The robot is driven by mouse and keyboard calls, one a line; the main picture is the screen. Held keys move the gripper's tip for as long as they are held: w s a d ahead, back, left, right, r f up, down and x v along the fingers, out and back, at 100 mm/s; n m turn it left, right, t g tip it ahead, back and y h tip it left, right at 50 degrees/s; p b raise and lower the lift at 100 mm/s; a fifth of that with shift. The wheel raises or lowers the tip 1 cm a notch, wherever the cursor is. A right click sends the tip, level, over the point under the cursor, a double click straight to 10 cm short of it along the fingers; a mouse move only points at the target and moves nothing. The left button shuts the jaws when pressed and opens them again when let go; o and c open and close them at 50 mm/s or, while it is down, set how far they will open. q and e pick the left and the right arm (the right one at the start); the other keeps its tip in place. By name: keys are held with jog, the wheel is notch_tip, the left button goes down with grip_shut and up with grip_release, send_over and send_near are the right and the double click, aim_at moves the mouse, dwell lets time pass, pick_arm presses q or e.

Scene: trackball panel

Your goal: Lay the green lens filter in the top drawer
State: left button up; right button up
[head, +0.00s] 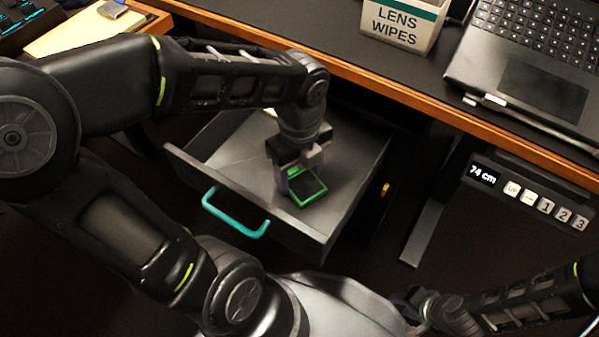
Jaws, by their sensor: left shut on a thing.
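The green lens filter (306,188) is a square with a green frame and a dark pane. My left gripper (300,178) is shut on it inside the open top drawer (235,150), low over the drawer floor. I cannot tell whether the filter touches the floor. The drawer is grey with a teal handle (236,222) on its front and is pulled out from under the desk. My right arm shows at the lower right; its gripper (413,303) is small and dark near the bottom edge, and its jaws are unclear.
On the desk (345,70) stand a lens wipes box (404,24) and a laptop (530,75). A height panel (525,190) reading 74 cm hangs under the desk's front edge at the right. The drawer floor around the filter looks mostly bare.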

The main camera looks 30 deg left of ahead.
aim_at(299, 179)
pick_arm(q)
jog(key=o, duration=1.4)
jog(key=shift+f, duration=0.1)
jog(key=shift+c, duration=0.2)
notch_tip(299, 179, up, 12)
jog(key=p, duration=0.5)
